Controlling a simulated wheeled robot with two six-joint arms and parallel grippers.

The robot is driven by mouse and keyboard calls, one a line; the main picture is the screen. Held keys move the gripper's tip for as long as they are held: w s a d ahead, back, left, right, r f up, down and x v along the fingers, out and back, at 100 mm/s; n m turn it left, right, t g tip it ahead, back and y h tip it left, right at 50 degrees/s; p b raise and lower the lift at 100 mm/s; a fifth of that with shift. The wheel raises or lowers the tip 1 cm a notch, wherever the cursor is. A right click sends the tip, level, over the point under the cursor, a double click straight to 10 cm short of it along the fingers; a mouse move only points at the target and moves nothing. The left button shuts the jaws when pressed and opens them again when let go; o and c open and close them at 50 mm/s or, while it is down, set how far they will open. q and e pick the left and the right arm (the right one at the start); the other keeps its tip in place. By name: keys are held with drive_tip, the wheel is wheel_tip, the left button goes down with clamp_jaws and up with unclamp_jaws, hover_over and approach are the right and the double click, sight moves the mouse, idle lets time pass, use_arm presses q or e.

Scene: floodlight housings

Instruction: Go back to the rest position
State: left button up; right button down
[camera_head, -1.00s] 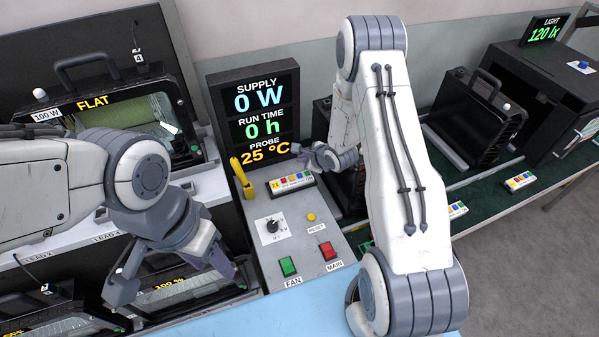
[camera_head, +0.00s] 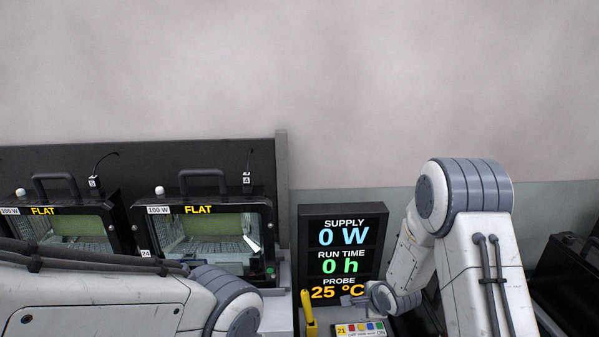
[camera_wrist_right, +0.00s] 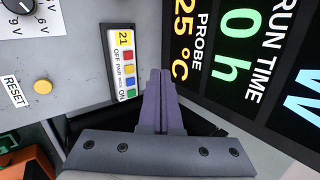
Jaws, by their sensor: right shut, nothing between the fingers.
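My right gripper (camera_head: 358,298) shows small in the head view, in front of the lower part of the display panel (camera_head: 342,212). In the right wrist view its purple fingers (camera_wrist_right: 160,75) are shut together with nothing between them. They are beside the label strip marked 21 (camera_wrist_right: 124,65), with the display along the right side. My left arm (camera_head: 110,300) crosses the lower left of the head view. Its gripper is below the frame and hidden.
Two floodlights marked FLAT (camera_head: 208,228) (camera_head: 70,225) stand at the left. A yellow tool-like piece (camera_head: 309,312) stands before the display. In the right wrist view are a dial (camera_wrist_right: 20,8) and a yellow reset button (camera_wrist_right: 43,87). A black housing (camera_head: 565,270) is at the right edge.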

drive_tip(key=s+a+r+n+g+b, duration=0.3)
drive_tip(key=s+a+r+n, duration=0.5)
drive_tip(key=s+a+n, duration=0.45)
drive_tip(key=s+r+n+g+b, duration=0.1)
drive_tip(key=s+n+g, duration=0.1)
drive_tip(key=s+n, duration=0.4)
drive_tip(key=s+r+n+g+b, duration=0.1)
drive_tip(key=s+n, duration=0.6)
drive_tip(key=s, duration=0.8)
drive_tip(key=shift+s+a+r+g+h, duration=0.3)
drive_tip(key=shift+r+g, duration=0.3)
drive_tip(key=shift+r, duration=0.2)
drive_tip(key=shift+d, duration=0.15)
